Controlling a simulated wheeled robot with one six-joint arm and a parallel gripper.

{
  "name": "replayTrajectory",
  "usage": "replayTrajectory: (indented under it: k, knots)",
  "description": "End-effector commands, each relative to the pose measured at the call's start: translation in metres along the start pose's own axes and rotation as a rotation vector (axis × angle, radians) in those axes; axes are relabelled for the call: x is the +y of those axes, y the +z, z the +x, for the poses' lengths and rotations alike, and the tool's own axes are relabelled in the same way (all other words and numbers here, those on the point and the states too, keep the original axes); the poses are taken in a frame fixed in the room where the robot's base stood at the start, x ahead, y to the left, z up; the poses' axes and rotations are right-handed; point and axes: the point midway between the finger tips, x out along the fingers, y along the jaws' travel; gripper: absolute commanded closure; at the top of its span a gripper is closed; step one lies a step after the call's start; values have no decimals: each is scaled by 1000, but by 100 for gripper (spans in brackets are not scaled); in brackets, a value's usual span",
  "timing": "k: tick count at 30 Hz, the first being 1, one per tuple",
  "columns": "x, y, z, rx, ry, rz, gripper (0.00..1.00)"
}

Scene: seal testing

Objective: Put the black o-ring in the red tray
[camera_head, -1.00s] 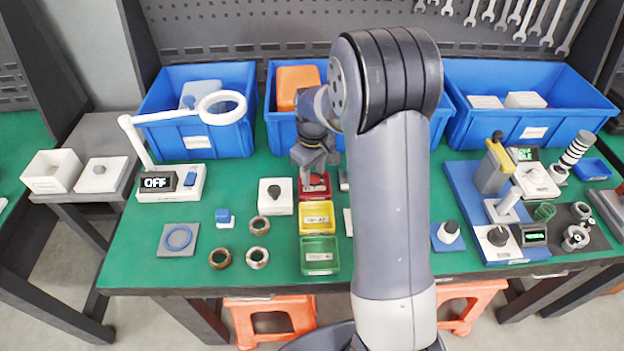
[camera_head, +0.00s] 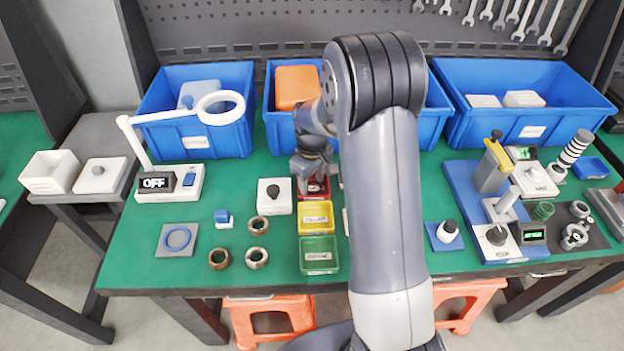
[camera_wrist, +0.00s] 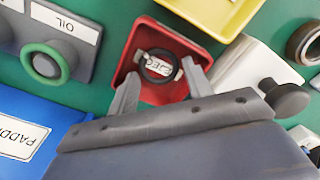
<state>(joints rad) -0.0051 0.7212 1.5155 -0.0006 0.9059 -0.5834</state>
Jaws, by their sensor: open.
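The red tray (camera_head: 322,195) stands behind the yellow tray in the head view, partly hidden by my gripper (camera_head: 310,178) just above it. In the wrist view the red tray (camera_wrist: 188,40) fills the upper middle. The black o-ring (camera_wrist: 146,75) shows within the tray's outline, over its white label. My gripper (camera_wrist: 160,84) is open, with a finger on either side of the ring and tips at the tray. The ring is too hidden to make out in the head view.
The yellow tray (camera_head: 316,232) and green tray (camera_head: 319,268) stand in front. A white block with a dark knob (camera_head: 282,205) is close on the left. Blue bins (camera_head: 232,138) line the back. Several brown rings (camera_head: 219,268) lie at front left.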

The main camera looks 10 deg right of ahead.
Motion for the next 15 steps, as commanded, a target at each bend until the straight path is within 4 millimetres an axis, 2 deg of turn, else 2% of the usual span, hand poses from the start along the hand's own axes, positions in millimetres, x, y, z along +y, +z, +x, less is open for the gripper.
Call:
replayTrajectory:
  k: [5,15]
  knots:
    - [1,-1,-23,4,3,0,52]
    - [0,0,-95,4,3,0,52]
